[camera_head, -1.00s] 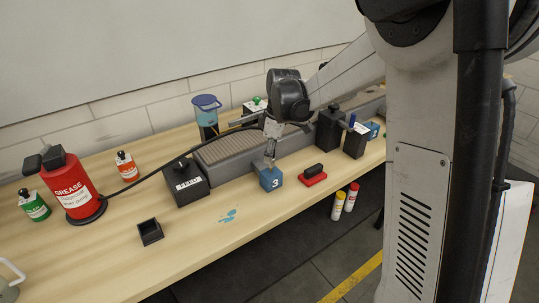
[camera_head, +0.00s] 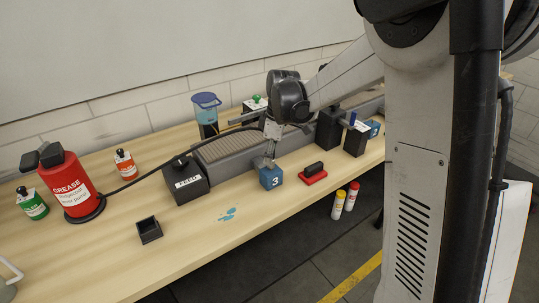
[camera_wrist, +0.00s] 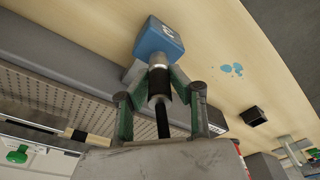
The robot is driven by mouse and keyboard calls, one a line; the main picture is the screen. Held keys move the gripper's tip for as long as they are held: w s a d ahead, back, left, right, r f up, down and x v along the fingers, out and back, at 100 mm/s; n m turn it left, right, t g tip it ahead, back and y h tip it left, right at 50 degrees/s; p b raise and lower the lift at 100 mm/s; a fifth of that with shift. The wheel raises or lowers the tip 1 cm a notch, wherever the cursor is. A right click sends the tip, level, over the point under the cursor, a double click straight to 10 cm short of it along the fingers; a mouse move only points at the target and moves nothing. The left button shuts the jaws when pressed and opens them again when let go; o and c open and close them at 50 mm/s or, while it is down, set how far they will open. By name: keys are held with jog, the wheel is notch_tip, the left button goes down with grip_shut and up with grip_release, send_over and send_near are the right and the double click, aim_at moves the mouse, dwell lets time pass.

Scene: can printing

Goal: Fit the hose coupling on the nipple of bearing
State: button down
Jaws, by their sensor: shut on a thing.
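The blue bearing block marked 3 (camera_head: 271,178) stands on the bench in front of the grey conveyor. It also shows at the top of the wrist view (camera_wrist: 158,42). My gripper (camera_head: 267,160) is just above and behind it. In the wrist view my gripper (camera_wrist: 158,88) is shut on the hose coupling (camera_wrist: 158,84), a silver and black cylinder between the green-padded fingers. The coupling's front end lines up with the block and looks close to or against it. The nipple is hidden, so I cannot tell whether the coupling is seated. A black hose (camera_head: 135,180) leads from the red grease pump.
The red grease pump (camera_head: 72,190) stands at the left. A black box (camera_head: 186,182) stands left of the block and a red base with a black handle (camera_head: 313,173) right of it. The conveyor (camera_head: 225,150) runs behind. Blue spots (camera_head: 227,214) mark the clear bench front.

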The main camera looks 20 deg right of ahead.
aim_at(275, 163)
jog(key=shift+f+b, duration=0.5)
jog(key=shift+f, duration=0.25)
jog(key=c, duration=1.5)
grip_release()
jog(key=r, duration=0.4)
jog(key=d+r, duration=0.1)
jog(key=r, duration=0.3)
jog(key=s+r, duration=0.1)
jog(key=r, duration=0.3)
jog(key=shift+d, duration=0.3)
jog(key=s+a+r+m+t+h, duration=0.1)
jog(key=s+r+m+t, duration=0.15)
jog(key=s, duration=0.55)
jog(key=s+r+m+t, duration=0.1)
jog(key=s+r+m, duration=0.1)
jog(key=s+m, duration=0.35)
jog(key=s+f+m+t, duration=0.1)
jog(key=s, duration=0.4)
jog(key=s+f+m+t, duration=0.1)
jog(key=s+f+m, duration=0.1)
jog(key=s, duration=0.2)
jog(key=s+f+m+t, duration=0.1)
jog(key=s+f, duration=0.1)
jog(key=s, duration=0.3)
jog(key=shift+s+a+m+h, duration=0.1)
jog(key=shift+s+m+h, duration=0.2)
jog(key=shift+s, duration=0.05)
